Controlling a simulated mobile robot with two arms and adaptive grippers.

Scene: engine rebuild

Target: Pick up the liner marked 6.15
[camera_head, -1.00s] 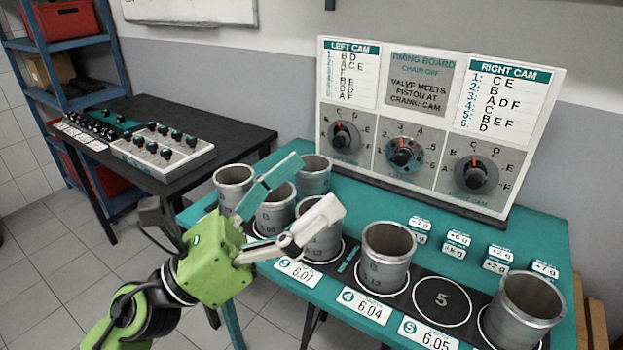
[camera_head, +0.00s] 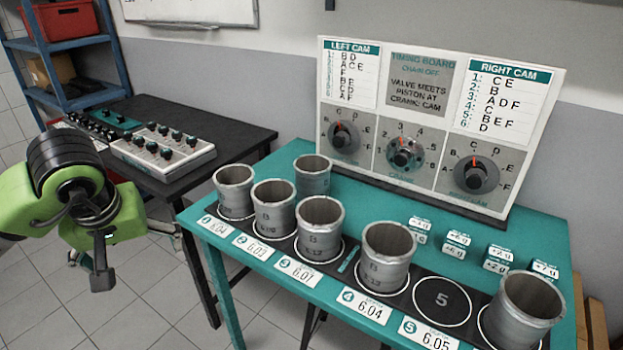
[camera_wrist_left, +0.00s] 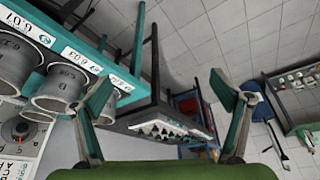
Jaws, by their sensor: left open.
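Grey metal liners stand upright on the teal table (camera_head: 300,270). Front-row liners stand at places 1 (camera_head: 235,192), 2 (camera_head: 274,210), 3 (camera_head: 319,232) and 4 (camera_head: 386,260). Another liner (camera_head: 524,310) stands right of empty place 5 (camera_head: 442,302), and one (camera_head: 312,176) stands behind the row. Liners show at left in the wrist view (camera_wrist_left: 58,88). My right gripper is out of view.
A timing board (camera_head: 430,120) with three dials stands at the table's back. Small weight blocks (camera_head: 497,258) sit before it. A black bench (camera_head: 240,135) with a switch panel (camera_head: 163,152) is at left, beside a blue shelf (camera_head: 75,50). Floor at lower left is free.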

